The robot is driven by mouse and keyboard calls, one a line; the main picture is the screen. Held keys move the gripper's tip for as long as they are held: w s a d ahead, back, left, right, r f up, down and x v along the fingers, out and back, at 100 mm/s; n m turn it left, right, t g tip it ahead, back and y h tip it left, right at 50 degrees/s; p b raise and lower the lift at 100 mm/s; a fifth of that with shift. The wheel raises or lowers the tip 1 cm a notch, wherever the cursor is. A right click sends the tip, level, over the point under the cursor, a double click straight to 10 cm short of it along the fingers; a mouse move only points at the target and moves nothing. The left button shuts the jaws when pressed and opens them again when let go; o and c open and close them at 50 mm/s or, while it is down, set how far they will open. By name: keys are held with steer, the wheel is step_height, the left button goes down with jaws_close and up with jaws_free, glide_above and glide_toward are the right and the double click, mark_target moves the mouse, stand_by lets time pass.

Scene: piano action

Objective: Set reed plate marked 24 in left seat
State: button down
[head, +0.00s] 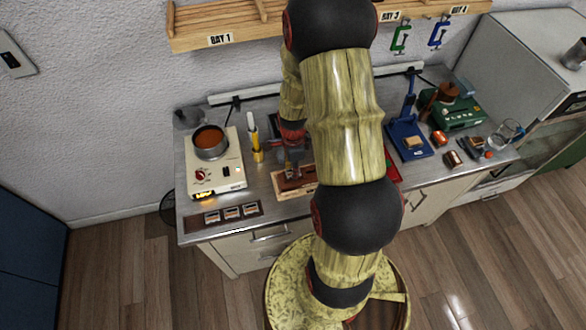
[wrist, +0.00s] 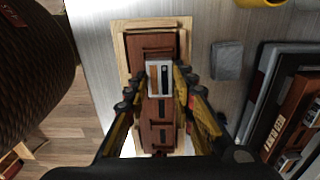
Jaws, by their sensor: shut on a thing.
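My gripper (head: 292,168) (wrist: 165,82) is shut on a small pale metal reed plate (wrist: 159,78) with dark and brown slots. I cannot read a number on it. The plate is over a reddish-brown block (wrist: 157,45) with dark recesses, on a pale wooden base (wrist: 125,28). In the head view the block (head: 293,185) lies on the bench under my gripper. I cannot tell whether the plate touches the block or hangs just above it. The fingers and plate hide the seat below.
A dark tray with several plates (head: 232,213) lies at the bench's front left. A hotplate (head: 228,178) bears a pot (head: 210,143). A yellow bottle (head: 256,150) stands left of my gripper. A grey block (wrist: 226,60) and dark tray (wrist: 262,100) lie right in the wrist view.

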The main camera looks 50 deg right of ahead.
steer(key=shift+f+b, duration=0.3)
steer(key=shift+f, duration=0.2)
stand_by(0.4)
steer(key=c, duration=1.4)
jaws_free()
steer(key=shift+r, duration=0.15)
step_height(320, 180, up, 12)
steer(key=shift+f, duration=0.1)
steer(key=shift+n, duration=0.3)
